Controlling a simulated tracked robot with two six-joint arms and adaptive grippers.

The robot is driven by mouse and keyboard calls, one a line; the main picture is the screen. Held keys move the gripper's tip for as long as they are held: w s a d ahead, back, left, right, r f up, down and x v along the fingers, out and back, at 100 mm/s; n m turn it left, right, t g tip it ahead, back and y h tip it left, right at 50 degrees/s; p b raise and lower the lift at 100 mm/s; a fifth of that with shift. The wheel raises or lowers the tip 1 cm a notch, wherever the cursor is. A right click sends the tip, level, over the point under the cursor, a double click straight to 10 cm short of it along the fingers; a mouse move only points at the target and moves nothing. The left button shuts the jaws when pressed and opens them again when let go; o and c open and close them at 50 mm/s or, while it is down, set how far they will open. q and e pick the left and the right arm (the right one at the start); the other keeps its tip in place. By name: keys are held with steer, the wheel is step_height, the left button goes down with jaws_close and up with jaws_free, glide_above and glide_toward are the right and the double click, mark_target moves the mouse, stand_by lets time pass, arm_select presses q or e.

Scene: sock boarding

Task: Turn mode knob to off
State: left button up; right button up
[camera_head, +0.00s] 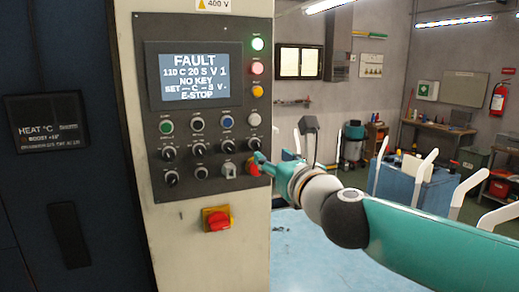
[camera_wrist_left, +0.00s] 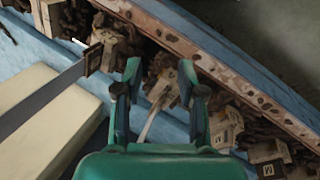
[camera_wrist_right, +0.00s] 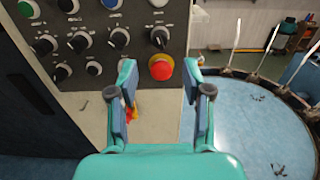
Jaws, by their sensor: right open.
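The grey control panel (camera_head: 205,105) carries several black rotary knobs in its lower part. The labels are too small to read, so I cannot tell which is the mode knob. The upper knob row includes a knob (camera_head: 228,147) and a rightmost knob (camera_head: 254,144); the rightmost also shows in the right wrist view (camera_wrist_right: 159,37). My right gripper (camera_head: 262,161) is at the panel's lower right, in front of the red emergency stop (camera_wrist_right: 161,67). Its fingers are apart and empty, with the stop showing between them. My left gripper (camera_wrist_left: 162,80) is open and empty, out of the head view.
The screen (camera_head: 188,75) reads FAULT, NO KEY and E-STOP. A red and yellow switch (camera_head: 217,219) sits below the panel. A round blue table (camera_wrist_right: 255,115) with white upright forms lies to the right. A bin of brown parts (camera_wrist_left: 215,65) lies under my left gripper.

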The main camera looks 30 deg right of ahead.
mark_target(259, 147)
steer(key=x, duration=0.8)
steer(key=shift+w+p, duration=0.15)
steer(key=shift+p, duration=0.2)
